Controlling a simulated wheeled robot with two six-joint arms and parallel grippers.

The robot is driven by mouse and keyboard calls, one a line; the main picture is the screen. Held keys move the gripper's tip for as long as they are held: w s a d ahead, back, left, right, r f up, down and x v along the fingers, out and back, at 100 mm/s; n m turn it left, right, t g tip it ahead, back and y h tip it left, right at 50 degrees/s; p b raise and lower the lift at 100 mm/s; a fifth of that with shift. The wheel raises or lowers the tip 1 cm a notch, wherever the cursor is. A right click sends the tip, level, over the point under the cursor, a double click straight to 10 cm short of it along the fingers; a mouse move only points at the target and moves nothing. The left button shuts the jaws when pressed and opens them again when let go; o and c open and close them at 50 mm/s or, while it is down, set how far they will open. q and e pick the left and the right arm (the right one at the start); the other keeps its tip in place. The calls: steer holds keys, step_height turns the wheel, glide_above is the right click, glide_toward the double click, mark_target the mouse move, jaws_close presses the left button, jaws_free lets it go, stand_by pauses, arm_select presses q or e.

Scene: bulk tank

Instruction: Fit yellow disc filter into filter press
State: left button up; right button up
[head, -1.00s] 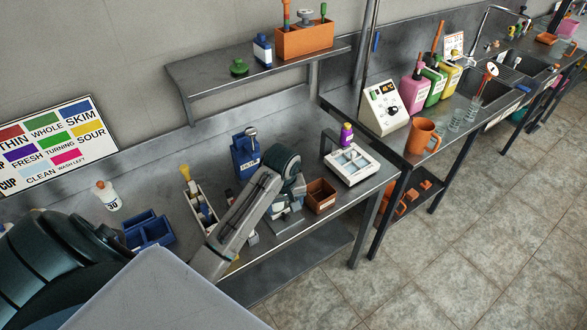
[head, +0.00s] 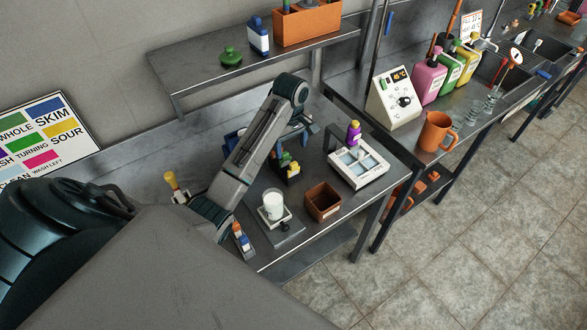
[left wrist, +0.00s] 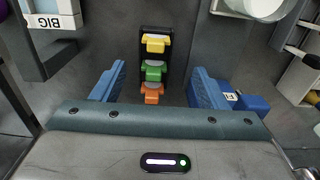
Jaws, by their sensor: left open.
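The yellow disc filter (left wrist: 156,43) sits at the far end of a small black rack, with a green one (left wrist: 153,72) and an orange one (left wrist: 152,92) nearer. The rack also shows in the head view (head: 289,166). My left gripper (left wrist: 159,75) is open above the rack, its blue fingers on either side and apart from the filters. In the head view my left gripper (head: 296,134) hangs over the bench. A blue box with a partly hidden label, perhaps the filter press (left wrist: 243,101), stands right of the fingers; my arm mostly hides it (head: 233,138) in the head view.
A white cup (head: 273,204) stands on a small scale. A shelf (head: 255,62) runs above the bench. Bare bench lies around the rack.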

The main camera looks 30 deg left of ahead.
mark_target(294, 163)
arm_select(q)
steer(key=shift+s+d+f+b, duration=0.15)
steer(key=shift+s+f+b, duration=0.1)
steer(key=shift+f+b, duration=0.4)
step_height(294, 163, down, 2)
steer(key=shift+w+f, duration=0.1)
steer(key=shift+f, duration=0.05)
steer(key=f+p, duration=0.2)
steer(key=shift+w+f+p, duration=0.35)
steer(key=shift+w, duration=0.05)
step_height(294, 163, down, 2)
steer(key=shift+d+f+p, duration=0.1)
steer(key=shift+d+p, duration=0.05)
steer(key=shift+p, duration=0.2)
steer(key=shift+f, duration=0.5)
steer(key=shift+c, duration=0.5)
steer(key=c, duration=1)
steer(key=shift+o, duration=0.2)
arm_select(e)
steer(key=shift+s+d+r, duration=0.5)
steer(key=shift+s+r, duration=0.1)
steer(key=shift+s, duration=0.25)
